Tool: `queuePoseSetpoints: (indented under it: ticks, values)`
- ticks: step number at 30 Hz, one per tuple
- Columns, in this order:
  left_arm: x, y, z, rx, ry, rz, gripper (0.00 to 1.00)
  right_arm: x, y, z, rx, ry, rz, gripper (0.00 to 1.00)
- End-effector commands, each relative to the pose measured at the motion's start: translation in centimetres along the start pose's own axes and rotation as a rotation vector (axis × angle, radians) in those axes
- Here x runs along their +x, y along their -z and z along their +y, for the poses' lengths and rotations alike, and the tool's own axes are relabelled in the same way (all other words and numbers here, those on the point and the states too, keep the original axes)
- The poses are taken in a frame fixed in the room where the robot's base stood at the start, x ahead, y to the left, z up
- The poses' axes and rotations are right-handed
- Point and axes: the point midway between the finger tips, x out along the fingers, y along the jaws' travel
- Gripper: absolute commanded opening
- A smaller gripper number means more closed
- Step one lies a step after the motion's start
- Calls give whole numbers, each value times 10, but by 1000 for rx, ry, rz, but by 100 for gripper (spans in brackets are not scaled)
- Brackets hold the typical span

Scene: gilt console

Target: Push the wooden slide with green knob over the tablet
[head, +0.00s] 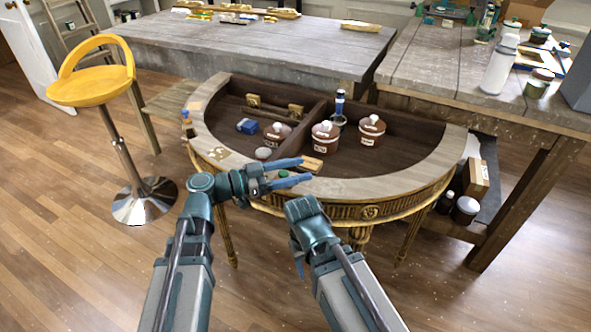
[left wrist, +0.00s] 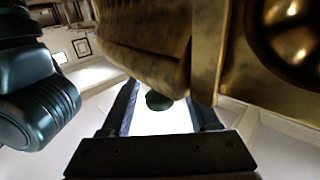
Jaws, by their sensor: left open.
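A small green knob (head: 283,173) shows at the front rim of the half-round gilt console. My left gripper (head: 303,170) is open, with one blue finger on either side of the knob. In the left wrist view the dark green knob (left wrist: 158,101) sits between the two dark fingers; I cannot tell whether they touch it. The wooden slide is not clearly distinguishable, being partly hidden by the gripper. I cannot make out the tablet. My right gripper (head: 299,262) hangs in front of the console, pointing down, its fingers mostly hidden.
A yellow stool (head: 92,86) stands left. Workbenches are behind and right.

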Motion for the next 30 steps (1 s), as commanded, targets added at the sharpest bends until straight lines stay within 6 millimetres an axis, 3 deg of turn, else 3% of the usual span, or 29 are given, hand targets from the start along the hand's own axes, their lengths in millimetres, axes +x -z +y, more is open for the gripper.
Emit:
queuePoseSetpoints:
  ticks: [5, 15, 30]
  values:
    - [0, 0, 0, 0, 0, 0, 60, 0, 0, 0, 0, 0, 0, 50]
    - [0, 0, 0, 0, 0, 0, 0, 0, 0, 0, 0, 0, 0, 50]
    - [0, 0, 0, 0, 0, 0, 0, 0, 0, 0, 0, 0, 0, 50]
